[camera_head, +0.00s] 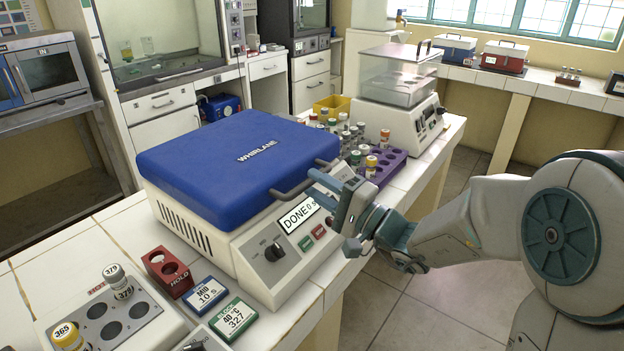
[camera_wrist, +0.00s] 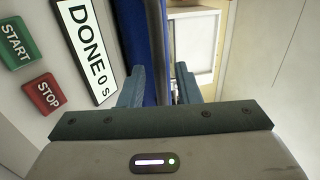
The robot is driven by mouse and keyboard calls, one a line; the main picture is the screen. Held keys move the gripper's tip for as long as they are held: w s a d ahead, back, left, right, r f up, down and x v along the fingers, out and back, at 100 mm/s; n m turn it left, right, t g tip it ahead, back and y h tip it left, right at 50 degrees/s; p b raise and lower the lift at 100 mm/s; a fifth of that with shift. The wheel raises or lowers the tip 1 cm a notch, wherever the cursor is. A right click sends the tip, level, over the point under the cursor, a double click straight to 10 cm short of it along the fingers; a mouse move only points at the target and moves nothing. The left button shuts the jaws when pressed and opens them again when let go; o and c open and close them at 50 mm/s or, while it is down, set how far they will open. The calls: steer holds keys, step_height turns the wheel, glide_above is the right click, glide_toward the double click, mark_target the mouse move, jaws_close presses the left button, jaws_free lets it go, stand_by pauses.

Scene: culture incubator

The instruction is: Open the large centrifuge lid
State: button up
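The large centrifuge (camera_head: 215,245) stands on the white-tiled bench with its blue lid (camera_head: 235,160), marked WHIRLANE, shut. A grey bar handle (camera_head: 292,190) sticks out from the lid's front edge. The display (camera_head: 298,215) reads DONE 0 s; it also shows in the wrist view (camera_wrist: 88,48). My gripper (camera_head: 318,184) is at the right part of the handle, in front of the lid. In the wrist view its two fingers (camera_wrist: 160,88) are apart, with the blue lid edge (camera_wrist: 151,40) beyond them. I cannot tell whether they touch the handle.
A purple rack (camera_head: 388,168) with capped vials stands right of the centrifuge, close to my gripper. Behind it is a device with a clear cover (camera_head: 398,78). A heating block (camera_head: 110,318), a red HOLD rack (camera_head: 168,272) and two label cards (camera_head: 205,293) are at the front left.

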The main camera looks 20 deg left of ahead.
steer(key=shift+x, duration=1.1)
jaws_close()
